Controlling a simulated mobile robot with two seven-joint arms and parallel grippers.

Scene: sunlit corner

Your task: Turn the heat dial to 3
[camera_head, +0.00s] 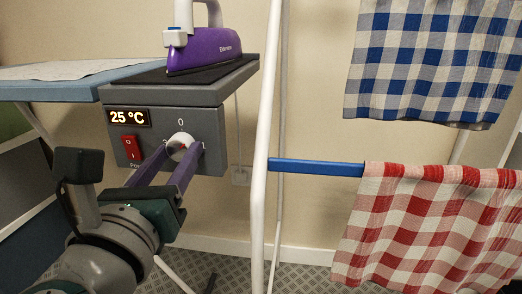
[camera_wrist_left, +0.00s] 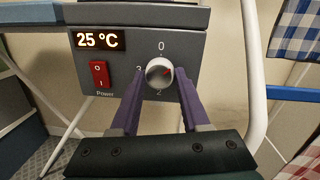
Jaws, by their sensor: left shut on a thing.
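The heat dial (camera_head: 181,146) is a round, light knob on the front of a grey control box (camera_head: 213,125). A 0 is printed above it; in the left wrist view a 2 shows below and a 3 at its left. The fingers (camera_wrist_left: 159,80) cover part of the markings. My right gripper is in neither view.
The display (camera_head: 128,117) reads 25 °C above a red power switch (camera_head: 131,147). A purple iron (camera_head: 205,50) stands on the box top beside the blue ironing board (camera_head: 60,88). A white rack (camera_head: 263,140) with checked cloths (camera_head: 430,220) stands close on the right.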

